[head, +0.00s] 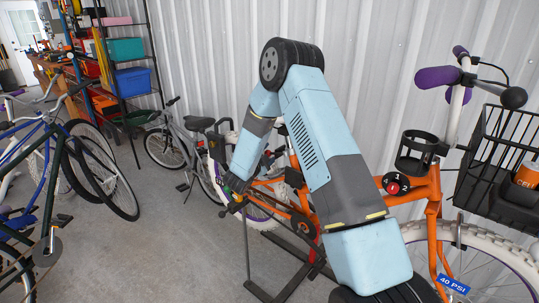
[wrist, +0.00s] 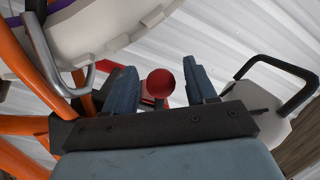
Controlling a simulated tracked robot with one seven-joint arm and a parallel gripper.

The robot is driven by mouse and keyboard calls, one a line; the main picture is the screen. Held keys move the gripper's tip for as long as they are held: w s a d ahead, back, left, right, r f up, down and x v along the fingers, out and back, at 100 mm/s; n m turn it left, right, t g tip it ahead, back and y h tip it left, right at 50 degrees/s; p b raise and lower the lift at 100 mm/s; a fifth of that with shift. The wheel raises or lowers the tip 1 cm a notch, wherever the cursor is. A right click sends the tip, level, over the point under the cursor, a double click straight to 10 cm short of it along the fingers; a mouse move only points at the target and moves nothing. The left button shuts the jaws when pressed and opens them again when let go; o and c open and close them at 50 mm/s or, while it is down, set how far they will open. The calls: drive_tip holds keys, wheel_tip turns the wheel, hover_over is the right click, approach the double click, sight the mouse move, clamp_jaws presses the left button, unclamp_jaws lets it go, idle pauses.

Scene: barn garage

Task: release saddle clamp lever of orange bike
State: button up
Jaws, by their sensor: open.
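The orange bike (head: 428,186) stands along the metal wall, its rear half partly hidden behind my arm. In the head view my gripper (head: 236,200) is low at the bike's rear; its fingertips are too small there to judge. In the wrist view my gripper (wrist: 160,85) is open, with two dark blue fingers apart. A red round knob (wrist: 161,82) shows between the fingers, with a red piece behind it; I cannot tell whether a finger touches it. It looks like the end of the saddle clamp lever. Orange frame tubes (wrist: 22,75) are left of the fingers.
A bike stand (head: 285,262) is beneath the orange bike. A grey bike (head: 170,145) stands behind, and several bikes (head: 75,165) crowd the left. A black basket (head: 495,165) is at the right. Bare floor (head: 150,240) lies between the bikes.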

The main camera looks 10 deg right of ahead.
drive_tip(key=shift+w+d, duration=0.1)
drive_tip(key=shift+w, duration=0.05)
clamp_jaws()
idle(0.5)
drive_tip(key=shift+d, duration=0.2)
drive_tip(key=shift+a, duration=0.25)
